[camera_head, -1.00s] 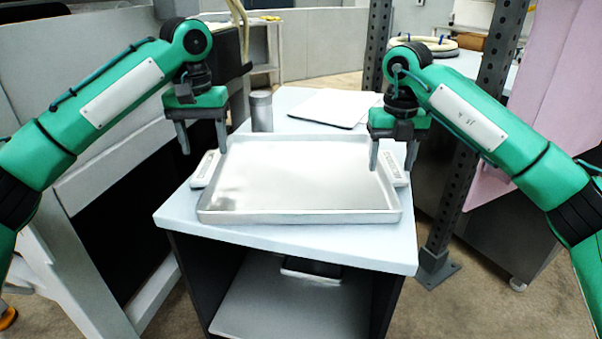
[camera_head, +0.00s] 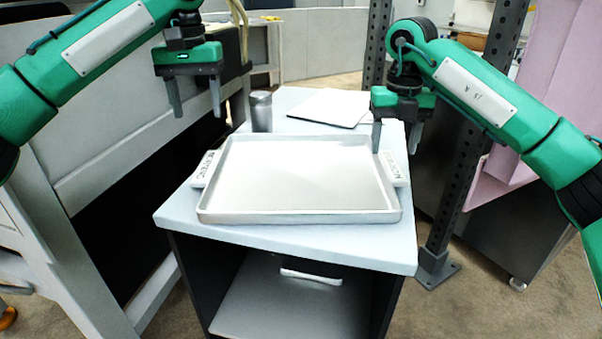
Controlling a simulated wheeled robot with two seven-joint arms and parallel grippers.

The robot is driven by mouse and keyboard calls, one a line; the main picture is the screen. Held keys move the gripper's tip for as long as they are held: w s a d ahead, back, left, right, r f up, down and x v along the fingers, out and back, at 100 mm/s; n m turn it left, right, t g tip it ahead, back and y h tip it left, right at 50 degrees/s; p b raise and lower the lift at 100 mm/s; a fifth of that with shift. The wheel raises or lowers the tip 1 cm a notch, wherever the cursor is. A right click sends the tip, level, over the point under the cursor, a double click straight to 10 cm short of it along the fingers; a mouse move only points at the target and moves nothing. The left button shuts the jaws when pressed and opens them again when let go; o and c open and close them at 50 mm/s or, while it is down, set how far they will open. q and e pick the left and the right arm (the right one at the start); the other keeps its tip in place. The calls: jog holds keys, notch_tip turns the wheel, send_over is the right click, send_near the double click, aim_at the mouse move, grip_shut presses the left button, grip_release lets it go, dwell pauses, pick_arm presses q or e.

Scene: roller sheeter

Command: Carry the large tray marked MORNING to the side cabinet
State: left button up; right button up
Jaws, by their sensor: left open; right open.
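A large, shallow, pale metal tray (camera_head: 300,215) lies flat on the light top of a small cabinet (camera_head: 285,237). Its inside is empty. A white handle tab (camera_head: 205,168) is on its left side and another (camera_head: 391,168) on its right. Both tabs carry dark lettering too small to read surely. My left gripper (camera_head: 196,113) is open and empty, above and left of the tray's back left corner, clear of the handle. My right gripper (camera_head: 396,150) is open with its fingertips close to the right handle; I cannot tell whether they touch it.
A grey canister (camera_head: 261,111) stands behind the tray's left back corner. A white flat board (camera_head: 322,106) lies behind the tray. A dark perforated post (camera_head: 465,150) rises right of the cabinet. A pale panelled structure (camera_head: 105,165) stands close on the left.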

notch_tip(320, 180, up, 8)
dwell(0.4)
